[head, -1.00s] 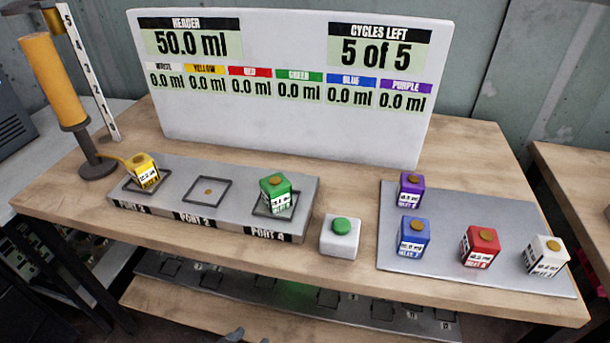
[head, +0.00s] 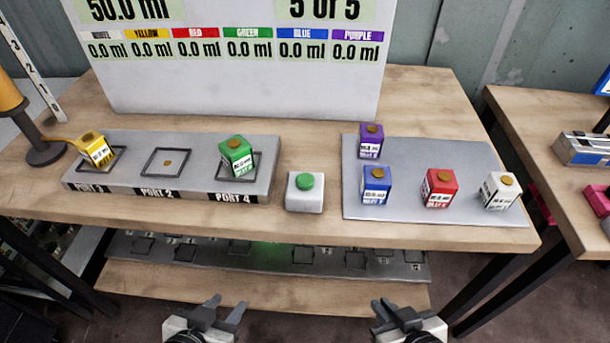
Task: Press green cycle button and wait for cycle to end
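The green cycle button (head: 305,181) sits on a small white box (head: 304,200) near the front edge of the table, between the port block and the grey plate. My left gripper (head: 228,314) is open and empty at the bottom of the view, in front of and below the table. My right gripper (head: 391,314) is also open and empty there, further right. Neither touches anything. The display board (head: 240,85) reads 50.0 ml and 5 of 5, with 0.0 ml under each colour; its top is cut off.
The port block (head: 200,188) holds a yellow bottle (head: 95,150) and a green bottle (head: 236,155); its middle port is empty. The grey plate (head: 420,160) carries purple (head: 371,141), blue (head: 376,185), red (head: 438,189) and white (head: 499,192) bottles. Another table (head: 550,200) stands at right.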

